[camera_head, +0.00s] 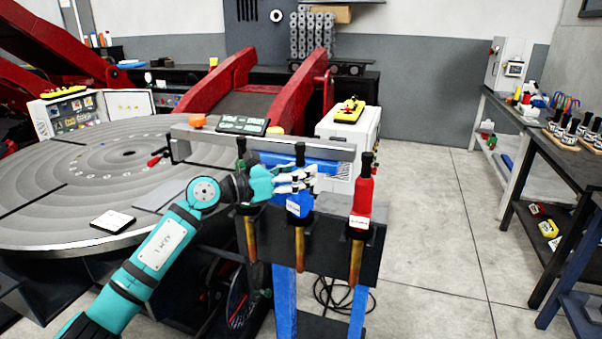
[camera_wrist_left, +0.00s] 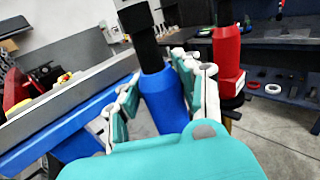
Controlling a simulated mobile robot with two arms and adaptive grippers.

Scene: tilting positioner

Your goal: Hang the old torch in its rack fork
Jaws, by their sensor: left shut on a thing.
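A torch rack (camera_head: 335,228) with a dark front plate stands on blue legs. The blue torch (camera_head: 299,207) hangs upright at its middle place, copper tube below the plate and black end on top. My left gripper (camera_head: 298,178) is shut around the blue torch's upper body. The left wrist view shows the blue torch (camera_wrist_left: 163,102) between both fingers of the left gripper (camera_wrist_left: 160,80). A red torch (camera_head: 361,196) hangs at the right place. Another torch (camera_head: 250,238) hangs at the left, its body mostly hidden by my gripper. The fork under the blue torch is hard to make out.
A grey beam (camera_head: 325,147) and a blue bench part run close behind the rack. A round positioner table (camera_head: 60,190) lies to the left, with red arms behind. Dark workbenches (camera_head: 560,165) stand at the right. The floor between is clear.

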